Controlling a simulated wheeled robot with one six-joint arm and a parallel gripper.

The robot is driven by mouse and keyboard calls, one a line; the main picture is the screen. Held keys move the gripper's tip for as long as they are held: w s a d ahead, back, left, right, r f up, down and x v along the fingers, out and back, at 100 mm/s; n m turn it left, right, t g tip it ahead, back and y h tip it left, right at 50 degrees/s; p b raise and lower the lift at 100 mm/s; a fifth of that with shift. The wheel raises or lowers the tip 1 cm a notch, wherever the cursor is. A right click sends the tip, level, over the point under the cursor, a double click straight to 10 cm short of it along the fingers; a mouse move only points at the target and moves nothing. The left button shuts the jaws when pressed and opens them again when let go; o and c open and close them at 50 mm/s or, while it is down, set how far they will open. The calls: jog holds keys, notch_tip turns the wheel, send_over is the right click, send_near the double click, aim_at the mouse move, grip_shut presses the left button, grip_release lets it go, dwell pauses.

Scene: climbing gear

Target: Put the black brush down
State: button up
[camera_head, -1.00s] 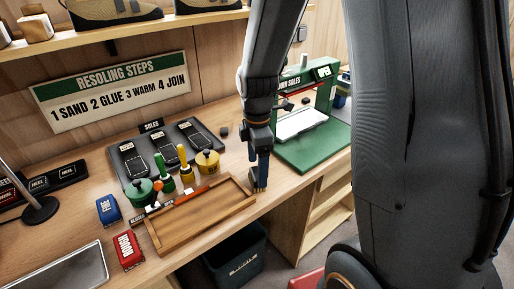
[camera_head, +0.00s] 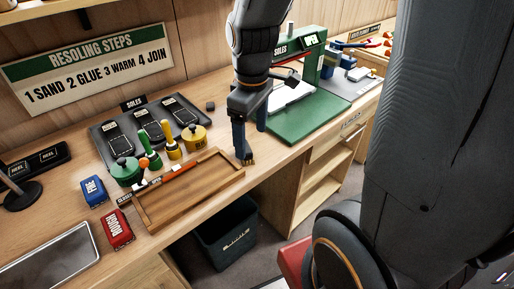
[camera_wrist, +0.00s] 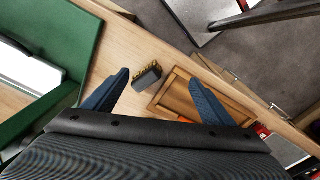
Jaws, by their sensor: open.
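The black brush with tan bristles shows in the wrist view (camera_wrist: 148,77), over bare bench wood beside a tray. In the head view only its tan bristles (camera_head: 248,160) show clearly, by the bench's front edge at the tray's right end. My gripper (camera_head: 252,142) is open, its blue fingers spread apart. In the wrist view the gripper (camera_wrist: 160,78) has one finger on each side of the brush, with the left fingertip close to it. A finger hides much of the brush in the head view. I cannot tell whether either finger touches it.
The wooden tray (camera_head: 230,178) lies left of the brush. The green press (camera_head: 305,122) stands to the right. Green and yellow pots with brushes (camera_head: 193,138) and the soles board (camera_head: 108,143) are behind. A dark bin (camera_head: 228,237) stands below the bench edge.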

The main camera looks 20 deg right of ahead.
jog(key=s+m, duration=0.1)
jog(key=m, duration=0.1)
jog(key=s+f+m, duration=0.1)
jog(key=s+m, duration=0.1)
jog(key=m, duration=0.1)
jog(key=s+f+m, duration=0.1)
jog(key=m, duration=0.2)
jog(key=shift+s+f, duration=0.15)
jog(key=shift+s, duration=0.1)
jog(key=shift+c, duration=0.2)
dwell(0.6)
